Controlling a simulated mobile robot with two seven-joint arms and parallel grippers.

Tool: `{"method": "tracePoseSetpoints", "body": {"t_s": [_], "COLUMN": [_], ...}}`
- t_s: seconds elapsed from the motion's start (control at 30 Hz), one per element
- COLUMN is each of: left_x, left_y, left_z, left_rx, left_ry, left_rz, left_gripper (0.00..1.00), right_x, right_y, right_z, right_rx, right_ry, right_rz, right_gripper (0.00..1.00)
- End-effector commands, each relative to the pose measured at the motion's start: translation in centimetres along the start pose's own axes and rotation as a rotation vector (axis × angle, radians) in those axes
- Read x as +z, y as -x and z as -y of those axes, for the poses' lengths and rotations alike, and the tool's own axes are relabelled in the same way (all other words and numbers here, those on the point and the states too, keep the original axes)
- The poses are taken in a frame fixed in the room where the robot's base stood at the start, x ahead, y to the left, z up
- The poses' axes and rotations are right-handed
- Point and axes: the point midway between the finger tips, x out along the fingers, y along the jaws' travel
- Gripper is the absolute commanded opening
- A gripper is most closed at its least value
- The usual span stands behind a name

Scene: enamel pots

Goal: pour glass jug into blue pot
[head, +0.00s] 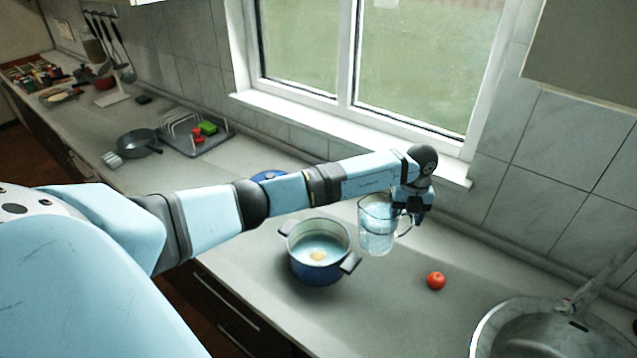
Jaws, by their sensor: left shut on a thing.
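The blue pot (316,272) stands upright on the counter in the head view, with dark handles on both sides. Its inside is pale, and a small yellowish thing lies in it. The glass jug (377,232) is just right of the pot, near its rim, and looks upright with clear liquid in it. My left gripper (408,212) is shut on the jug at its handle side. The fingers are partly hidden by the wrist, and I cannot tell whether the jug's base touches the counter. My right gripper is not in view.
A red tomato (436,281) lies right of the pot, and a metal sink (530,335) is at lower right. A blue thing (268,176) shows partly behind my arm. A dish rack (190,133) and a dark pan (139,142) stand farther left. The window wall bounds the counter behind.

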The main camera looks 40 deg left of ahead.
Motion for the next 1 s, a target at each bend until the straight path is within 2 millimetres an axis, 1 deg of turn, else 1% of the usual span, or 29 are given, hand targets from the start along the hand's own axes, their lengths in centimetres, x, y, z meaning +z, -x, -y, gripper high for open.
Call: {"method": "tracePoseSetpoints", "body": {"t_s": [0.23,0.43,0.73,1.0], "left_x": [0.1,0.1,0.1,0.1], "left_y": [0.3,0.4,1.5,1.8], "left_z": [-0.7,-1.5,-3.1,-3.5], "left_rx": [-0.077,-0.178,-0.328,-0.368], "left_ry": [-0.008,-0.018,-0.031,-0.038], "left_rz": [-0.003,-0.01,-0.017,-0.021], "left_gripper": [0.0,0.0,0.0,0.0], "right_x": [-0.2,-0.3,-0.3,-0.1], "right_y": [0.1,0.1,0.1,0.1], "right_z": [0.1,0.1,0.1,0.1], "right_rx": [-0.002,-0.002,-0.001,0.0], "right_ry": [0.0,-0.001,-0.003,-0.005], "right_rz": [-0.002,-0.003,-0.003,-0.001], "right_gripper": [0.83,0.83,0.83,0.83]}}
